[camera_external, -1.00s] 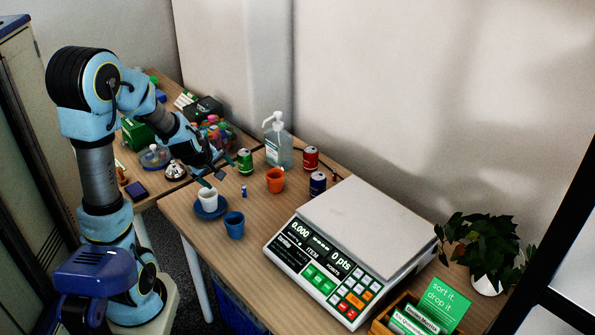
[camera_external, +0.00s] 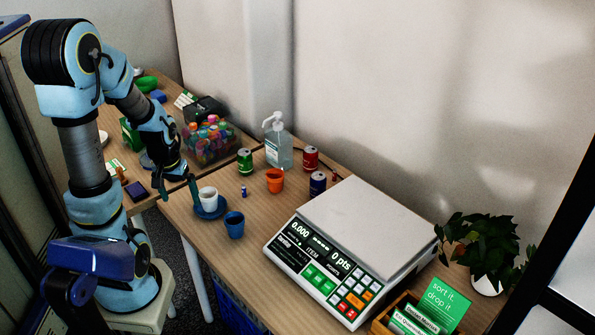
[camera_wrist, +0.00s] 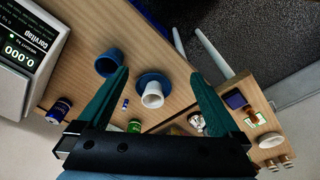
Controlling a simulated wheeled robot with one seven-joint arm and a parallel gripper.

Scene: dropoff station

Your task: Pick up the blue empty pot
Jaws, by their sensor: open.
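The blue pot (camera_external: 234,225) stands upright near the table's front edge, in front of a white cup (camera_external: 208,196) on a blue saucer (camera_external: 209,210). In the wrist view, the blue pot (camera_wrist: 108,63) is just left of the left fingertip, with its opening hard to see into. My gripper (camera_external: 178,192) is open and empty, pointing down to the left of the white cup in the external view. In the wrist view, the white cup (camera_wrist: 152,95) and saucer appear between the fingers of my gripper (camera_wrist: 160,73).
An orange pot (camera_external: 275,181), green can (camera_external: 245,161), red can (camera_external: 310,159) and dark blue can (camera_external: 318,183) stand behind. A pump bottle (camera_external: 278,147) is at the back. A large scale (camera_external: 355,225) fills the right. A small blue item (camera_external: 244,191) lies mid-table.

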